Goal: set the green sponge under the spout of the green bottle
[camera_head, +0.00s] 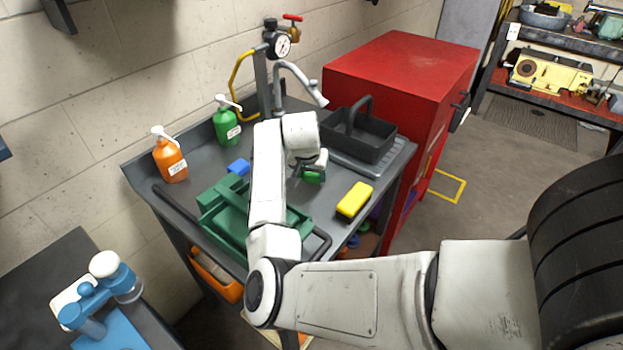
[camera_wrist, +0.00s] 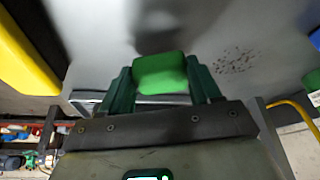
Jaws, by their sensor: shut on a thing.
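The green bottle (camera_head: 227,127) with a white pump spout (camera_head: 229,102) stands upright at the back left of the grey bench, near the wall. My gripper (camera_head: 314,170) is over the middle of the bench, to the right of and in front of the bottle. It is shut on the green sponge (camera_head: 313,178). In the wrist view the green sponge (camera_wrist: 160,74) sits between the two dark green fingers of my gripper (camera_wrist: 162,84). My arm hides part of the bench. The height of the sponge over the bench is hard to tell.
An orange bottle (camera_head: 170,158) and a blue sponge (camera_head: 238,167) are on the left. A green tray (camera_head: 213,222) lies at the front left. A yellow sponge (camera_head: 354,199) lies at the right. A dark caddy (camera_head: 372,146) and a tap (camera_head: 302,79) stand behind. Bare bench shows around the blue sponge.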

